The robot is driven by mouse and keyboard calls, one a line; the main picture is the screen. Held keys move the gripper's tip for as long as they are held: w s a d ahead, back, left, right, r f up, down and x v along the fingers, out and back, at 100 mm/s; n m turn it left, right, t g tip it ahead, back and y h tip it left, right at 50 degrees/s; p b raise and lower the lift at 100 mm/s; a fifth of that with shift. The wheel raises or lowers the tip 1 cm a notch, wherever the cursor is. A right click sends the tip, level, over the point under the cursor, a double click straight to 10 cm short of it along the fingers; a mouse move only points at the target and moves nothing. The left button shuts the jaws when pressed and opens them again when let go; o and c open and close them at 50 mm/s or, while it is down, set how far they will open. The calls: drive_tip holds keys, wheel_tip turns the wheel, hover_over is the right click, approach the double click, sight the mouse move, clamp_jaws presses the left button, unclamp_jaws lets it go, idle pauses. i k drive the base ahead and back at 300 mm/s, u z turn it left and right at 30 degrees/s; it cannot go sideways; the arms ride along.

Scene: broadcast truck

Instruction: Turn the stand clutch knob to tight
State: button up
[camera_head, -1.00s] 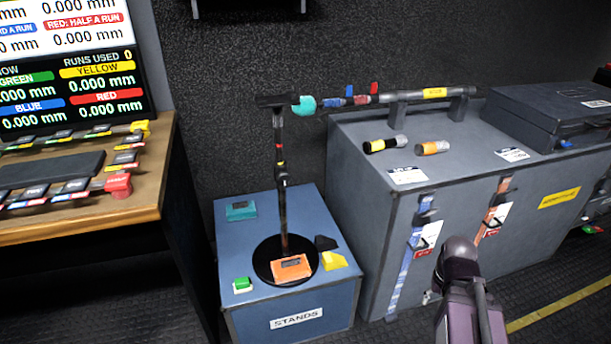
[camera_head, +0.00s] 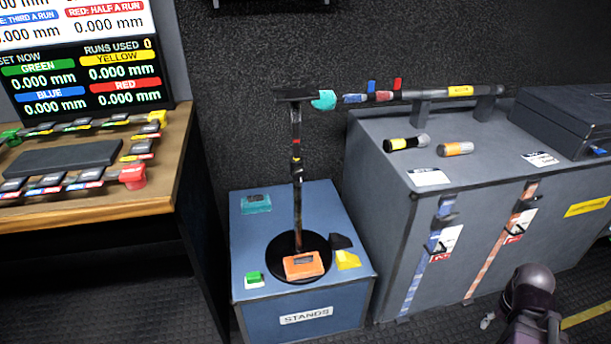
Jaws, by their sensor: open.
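A dark microphone stand stands upright on a round black base (camera_head: 299,257). Its pole (camera_head: 298,205) has a dark collar (camera_head: 297,172) partway up, with small red and yellow marks just above. A round teal knob (camera_head: 323,100) sits at the top, beside the dark crosspiece. I cannot tell for certain which of these is the clutch knob, nor read its setting. My gripper is not in view; only a dark rounded part of my arm shows at the lower right, well apart from the stand.
The blue STANDS box (camera_head: 305,335) carries the stand, an orange block (camera_head: 304,266) and small teal, green and yellow pieces. A grey case (camera_head: 385,225) stands right, with a horizontal bar (camera_head: 440,93) above it. A desk (camera_head: 110,207) is left. Dark floor shows in front.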

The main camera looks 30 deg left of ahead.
sight(299, 174)
drive_tip(key=z, duration=0.1)
drive_tip(key=k, duration=1.9)
drive_tip(key=u, duration=0.95)
drive_tip(key=i, duration=1)
